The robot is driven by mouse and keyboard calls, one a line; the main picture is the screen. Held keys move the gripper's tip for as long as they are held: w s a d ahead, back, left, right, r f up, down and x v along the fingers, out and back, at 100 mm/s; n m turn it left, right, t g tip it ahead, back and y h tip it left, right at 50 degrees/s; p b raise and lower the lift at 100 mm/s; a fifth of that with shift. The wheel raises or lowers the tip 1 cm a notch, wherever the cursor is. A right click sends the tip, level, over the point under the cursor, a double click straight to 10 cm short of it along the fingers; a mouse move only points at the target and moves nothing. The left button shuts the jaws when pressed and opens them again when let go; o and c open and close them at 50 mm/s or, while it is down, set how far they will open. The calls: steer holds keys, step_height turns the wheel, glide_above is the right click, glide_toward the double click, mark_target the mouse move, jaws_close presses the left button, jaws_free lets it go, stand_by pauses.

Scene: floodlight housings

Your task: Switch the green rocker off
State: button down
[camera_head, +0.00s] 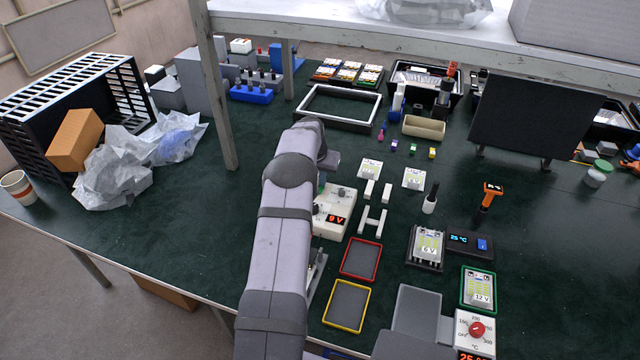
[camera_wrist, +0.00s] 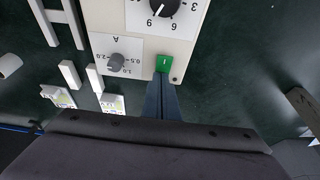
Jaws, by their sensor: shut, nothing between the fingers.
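The green rocker (camera_wrist: 163,63) sits at the edge of a pale control box (camera_wrist: 140,48) in the wrist view. A small light mark shows on it; I cannot tell which side is pressed. My gripper (camera_wrist: 161,80) is shut and empty, its fingertips right at the rocker's near edge. I cannot tell whether they touch it. In the head view the box (camera_head: 337,208) shows a red "9 V" display, and my arm covers part of it. The rocker and my fingertips are not clearly visible there.
The box also carries a black dial (camera_wrist: 163,5) and a grey knob (camera_wrist: 115,62). White blocks (camera_head: 372,220) lie to its right, with red (camera_head: 377,262) and yellow (camera_head: 365,308) framed trays nearer. A shelf post (camera_head: 213,90) stands left of my arm.

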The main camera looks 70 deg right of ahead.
steer(key=shift+s+a+f, duration=0.15)
steer(key=shift+a+f, duration=0.2)
steer(key=shift+f, duration=0.15)
steer(key=shift+a+f, duration=0.15)
steer(key=shift+a, duration=0.65)
steer(key=shift+r, duration=0.2)
step_height(320, 180, up, 5)
steer(key=p, duration=0.2)
steer(key=shift+d+f+p, duration=0.15)
steer(key=shift+f+p, duration=0.05)
steer(key=shift+p, duration=0.15)
steer(key=shift+d+b+v, duration=0.35)
steer(key=shift+b+v, duration=2.25)
steer(key=shift+v, duration=2.6)
steer(key=p+x, duration=0.1)
steer(key=x, duration=0.3)
steer(key=p+x, duration=0.1)
steer(key=x, duration=0.4)
steer(key=a+p+x, duration=0.1)
steer(key=p+x, duration=0.1)
steer(key=x, duration=0.2)
steer(key=shift+d+f, duration=0.15)
steer(key=shift+f, duration=0.3)
